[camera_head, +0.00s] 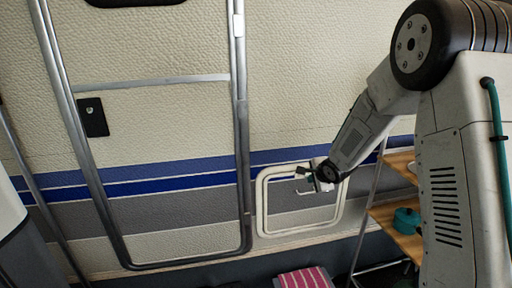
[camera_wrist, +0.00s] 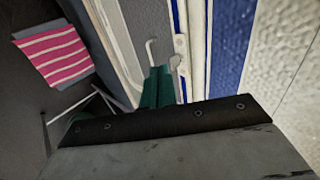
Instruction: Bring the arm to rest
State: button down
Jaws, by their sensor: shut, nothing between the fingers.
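My arm reaches down and to the left from the right side of the head view. My gripper (camera_head: 305,178) is in front of the upper part of a small white-framed hatch (camera_head: 262,212) in the caravan wall. In the wrist view, my gripper's green fingers (camera_wrist: 157,75) are together with nothing between them. Part of the white hatch frame (camera_wrist: 182,50) and a pale hook-shaped piece (camera_wrist: 151,50) show just beyond the fingertips. I cannot tell whether the fingers touch the frame.
A metal-framed door (camera_head: 241,120) stands left of the hatch. A wooden shelf rack (camera_head: 398,222) with a green pot (camera_head: 407,220) stands to the right, close to my arm. A pink striped cloth (camera_head: 304,278) lies low in front, also in the wrist view (camera_wrist: 53,53).

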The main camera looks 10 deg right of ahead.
jog(key=s+d+n+g+h, duration=0.3)
jog(key=s+n+g, duration=0.4)
jog(key=s, duration=0.8)
jog(key=s+a+r+n+y, duration=0.1)
jog(key=s+a+r+n, duration=0.2)
jog(key=s+r, duration=0.3)
jog(key=s+a+r+n, duration=0.4)
jog(key=s+a+r, duration=0.1)
jog(key=s, duration=1)
jog(key=s+a+r+n+g+y, duration=0.1)
jog(key=s+a+r+n, duration=0.2)
jog(key=s+r, duration=0.4)
jog(key=s+a, duration=0.1)
jog(key=s, duration=0.3)
jog(key=shift+a+y, duration=0.3)
jog(key=shift+a, duration=0.1)
jog(key=c, duration=2.1)
grip_release()
jog(key=shift+s, duration=0.1)
jog(key=shift+c, duration=0.2)
